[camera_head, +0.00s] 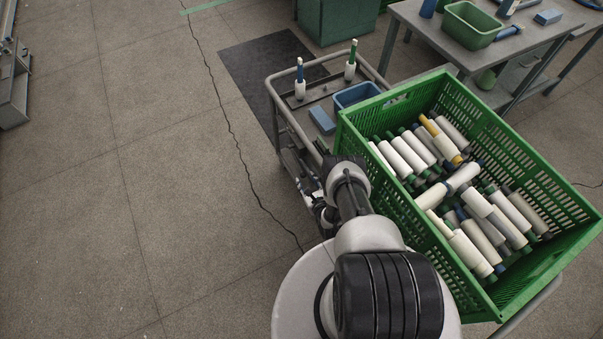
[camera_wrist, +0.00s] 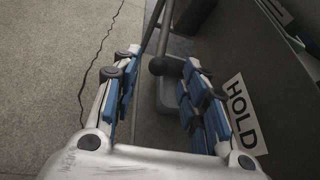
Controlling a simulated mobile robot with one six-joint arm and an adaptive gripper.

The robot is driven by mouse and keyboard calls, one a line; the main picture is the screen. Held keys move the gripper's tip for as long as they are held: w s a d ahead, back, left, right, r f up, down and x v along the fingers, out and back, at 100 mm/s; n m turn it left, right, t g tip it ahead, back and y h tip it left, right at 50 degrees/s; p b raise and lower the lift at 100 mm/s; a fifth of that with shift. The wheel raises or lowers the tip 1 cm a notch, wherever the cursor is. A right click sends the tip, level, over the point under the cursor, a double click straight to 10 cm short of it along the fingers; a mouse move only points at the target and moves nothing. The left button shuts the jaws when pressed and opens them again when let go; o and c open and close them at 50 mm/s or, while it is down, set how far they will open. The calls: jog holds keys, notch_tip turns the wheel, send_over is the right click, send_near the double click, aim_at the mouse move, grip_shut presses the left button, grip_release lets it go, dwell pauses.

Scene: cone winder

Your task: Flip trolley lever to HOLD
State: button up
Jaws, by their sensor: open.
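My gripper (camera_wrist: 160,67) is open, with its blue-padded fingers spread apart in the wrist view. A dark round knob (camera_wrist: 157,66), which looks like the trolley lever's end, shows between the fingertips, nearer the right finger. I cannot tell whether either finger touches it. A grey housing (camera_wrist: 168,98) lies behind and below the knob. A white HOLD label (camera_wrist: 240,112) is on the dark panel right of the right finger. The trolley (camera_head: 271,88) stands beside my arm in the head view; the lever is hard to make out there.
A green crate (camera_head: 365,143) full of yarn cones and tubes sits on the trolley's right side. A blue bin (camera_head: 357,95), a blue block (camera_head: 322,119) and two upright spools are on the trolley top. A grey table (camera_head: 437,43) stands behind.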

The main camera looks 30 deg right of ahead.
aim_at(303, 175)
jog(key=b+x, duration=0.2)
jog(key=x, duration=0.4)
jog(key=shift+w+f+b, duration=0.2)
jog(key=shift+w+b, duration=0.05)
jog(key=shift+b, duration=0.05)
jog(key=shift+w+d+f, duration=0.15)
jog(key=shift+w+d, duration=0.05)
jog(key=shift+w, duration=0.5)
grip_shut()
